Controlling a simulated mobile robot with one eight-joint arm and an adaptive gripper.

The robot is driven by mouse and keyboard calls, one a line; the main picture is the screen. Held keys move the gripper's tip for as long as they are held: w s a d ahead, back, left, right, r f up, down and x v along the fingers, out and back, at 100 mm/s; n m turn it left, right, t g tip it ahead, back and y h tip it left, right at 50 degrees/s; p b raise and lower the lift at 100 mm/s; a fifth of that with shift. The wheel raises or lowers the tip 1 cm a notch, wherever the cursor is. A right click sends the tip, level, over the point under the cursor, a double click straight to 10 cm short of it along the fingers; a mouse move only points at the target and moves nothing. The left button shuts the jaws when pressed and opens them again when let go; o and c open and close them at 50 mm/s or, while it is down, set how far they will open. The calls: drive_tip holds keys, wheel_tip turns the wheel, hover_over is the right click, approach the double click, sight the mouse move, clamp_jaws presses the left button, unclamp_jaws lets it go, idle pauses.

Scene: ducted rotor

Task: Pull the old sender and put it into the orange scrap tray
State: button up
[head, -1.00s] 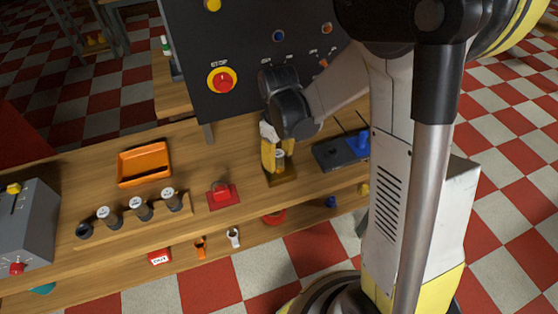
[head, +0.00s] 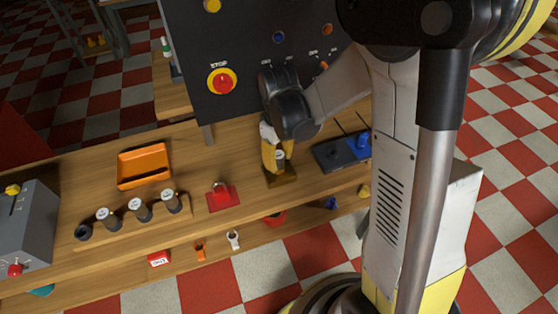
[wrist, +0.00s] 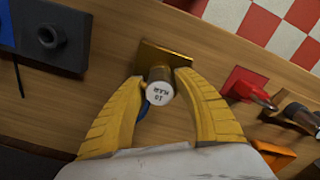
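The old sender (wrist: 160,84), a short dark cylinder with a white lettered cap, stands at a brass-coloured square plate (wrist: 167,56) on the bench. My gripper (wrist: 160,76) points down with its yellow fingers closed in on both sides of the sender. In the head view my gripper (head: 276,163) is over the plate (head: 283,179), and the sender's pale cap (head: 280,155) shows between the fingers. Whether the sender's foot is clear of the plate is hard to tell. The orange scrap tray (head: 144,166) lies empty on the bench, to the left.
A rail (head: 132,222) with several capped cylinders is in front of the tray. A red block (head: 222,197) lies between tray and plate. A black box with a blue part (head: 342,152) is to the right, and the STOP panel (head: 240,55) rises behind.

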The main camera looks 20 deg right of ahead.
sight(279, 154)
clamp_jaws()
drive_tip(key=shift+r+p, duration=0.45)
drive_tip(key=shift+r, duration=0.2)
drive_tip(key=shift+r+p, duration=1.15)
drive_tip(key=shift+r, duration=0.55)
